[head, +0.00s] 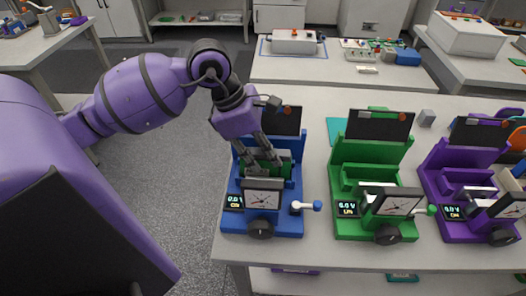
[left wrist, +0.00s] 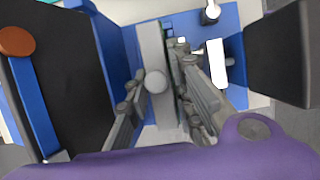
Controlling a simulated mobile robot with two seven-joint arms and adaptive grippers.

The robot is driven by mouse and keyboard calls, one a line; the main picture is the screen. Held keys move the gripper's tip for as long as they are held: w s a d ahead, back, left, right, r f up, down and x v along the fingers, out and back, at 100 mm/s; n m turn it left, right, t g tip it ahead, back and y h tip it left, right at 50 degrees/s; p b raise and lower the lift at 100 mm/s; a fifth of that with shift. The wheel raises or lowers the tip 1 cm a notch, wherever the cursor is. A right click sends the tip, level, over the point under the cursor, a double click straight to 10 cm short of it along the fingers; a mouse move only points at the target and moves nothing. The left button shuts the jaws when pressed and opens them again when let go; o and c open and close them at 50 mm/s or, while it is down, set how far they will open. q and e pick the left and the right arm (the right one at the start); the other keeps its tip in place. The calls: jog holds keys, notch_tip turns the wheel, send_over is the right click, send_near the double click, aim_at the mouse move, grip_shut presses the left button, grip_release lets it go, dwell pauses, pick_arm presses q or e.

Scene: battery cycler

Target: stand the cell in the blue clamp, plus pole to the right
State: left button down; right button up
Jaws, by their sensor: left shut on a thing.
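The blue clamp (head: 236,190) stands at the left end of the table in the head view, with a dial, a lit display, a black knob and a white-and-blue lever on its front. Its blue body also shows in the left wrist view (left wrist: 228,62). My left gripper (head: 265,168) reaches down into the clamp from above, its fingers shut on the cell. The cell (head: 284,162) shows as a dark green piece beside the fingers, mostly hidden. Its poles cannot be made out.
A green clamp (head: 345,180) and a purple clamp (head: 436,185) stand to the right on the same table (head: 320,250). Black panels rise behind the clamps. A small grey block (head: 427,117) sits at the back. Clear table lies between the blue and green clamps.

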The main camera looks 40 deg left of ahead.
pick_arm(q)
jog(key=shift+f, duration=0.15)
jog(key=c, duration=1.5)
grip_release()
jog(key=shift+c, duration=0.2)
jog(key=shift+r, duration=0.3)
jog(key=v, duration=1.1)
jog(key=shift+r, duration=0.4)
jog(key=shift+s+a, duration=0.1)
jog(key=shift+s, duration=0.05)
